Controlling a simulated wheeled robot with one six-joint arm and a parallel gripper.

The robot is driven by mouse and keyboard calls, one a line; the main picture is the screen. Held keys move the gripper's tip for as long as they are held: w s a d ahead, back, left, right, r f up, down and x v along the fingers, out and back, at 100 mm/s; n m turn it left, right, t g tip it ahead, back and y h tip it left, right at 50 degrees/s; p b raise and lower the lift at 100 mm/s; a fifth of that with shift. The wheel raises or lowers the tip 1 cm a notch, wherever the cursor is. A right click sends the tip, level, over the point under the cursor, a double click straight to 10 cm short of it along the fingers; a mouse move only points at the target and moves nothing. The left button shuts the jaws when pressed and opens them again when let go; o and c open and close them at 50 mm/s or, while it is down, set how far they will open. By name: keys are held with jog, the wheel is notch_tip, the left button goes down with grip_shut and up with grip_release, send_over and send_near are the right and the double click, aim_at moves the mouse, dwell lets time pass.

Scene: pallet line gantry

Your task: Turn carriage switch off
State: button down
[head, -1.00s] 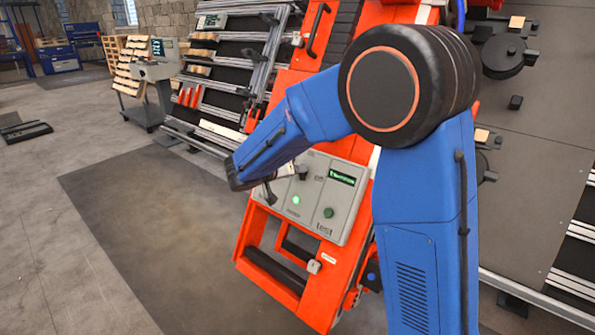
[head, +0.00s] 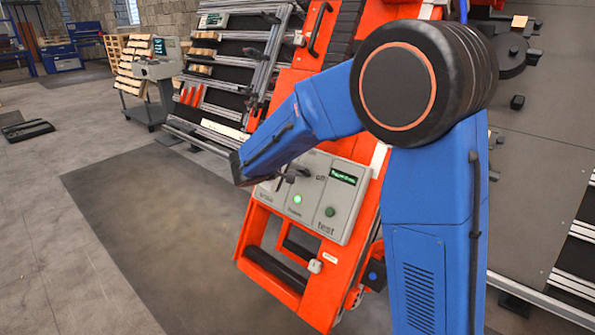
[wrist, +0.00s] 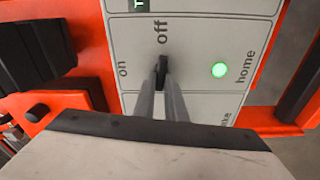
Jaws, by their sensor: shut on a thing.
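The orange carriage (head: 292,95) carries a grey control panel (head: 345,207) with a small display, a lit green lamp and a dark green test button. My gripper (head: 291,173) is at the panel's upper left in the head view, where the switch is largely hidden. In the wrist view my gripper (wrist: 163,88) is shut on the small black switch lever (wrist: 162,70). The label "off" is just above the lever and "on" is to its left. The lever stands roughly upright in this view, in line with "off". Whether it is fully there I cannot tell.
The lit green home lamp (wrist: 219,70) is close to the right of my fingers. The carriage's lower orange frame (head: 270,270) with black bars is below the panel. A grey console cart (head: 158,85) stands far back.

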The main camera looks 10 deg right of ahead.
jog(key=shift+n, duration=0.8)
jog(key=shift+a+f, duration=0.1)
jog(key=c, duration=1.8)
grip_release()
jog(key=shift+s+a, duration=0.1)
jog(key=v, duration=1.7)
jog(key=shift+r, duration=0.25)
